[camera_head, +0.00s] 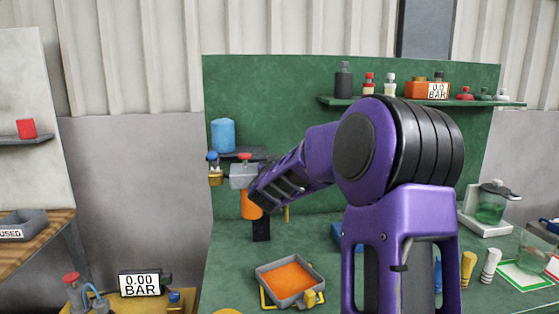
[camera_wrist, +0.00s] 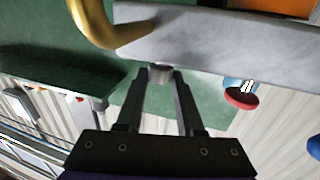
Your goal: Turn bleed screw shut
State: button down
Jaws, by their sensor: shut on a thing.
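The bleed screw (camera_wrist: 162,72) is a small grey metal stub under a grey metal body (camera_wrist: 200,45) in the wrist view. My gripper (camera_wrist: 161,74) is shut on it, with one dark finger on each side. The turn of the screw cannot be told. In the head view the grey body (camera_head: 242,176) sits on the green panel at the left, with a red knob (camera_head: 244,158) on top and a brass fitting (camera_head: 215,179) at its left. My purple arm reaches to it and hides the screw and fingertips.
A curved brass pipe (camera_wrist: 95,25) and a red cap (camera_wrist: 241,98) are close to my fingers. A blue cylinder (camera_head: 223,135) stands above the body and an orange one (camera_head: 251,206) below. A tray with orange contents (camera_head: 262,271) lies on the green bench.

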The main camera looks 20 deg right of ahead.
jog(key=c, duration=0.5)
grip_release()
jog(key=shift+c, duration=0.2)
jog(key=v, duration=1.7)
jog(key=shift+s, duration=0.25)
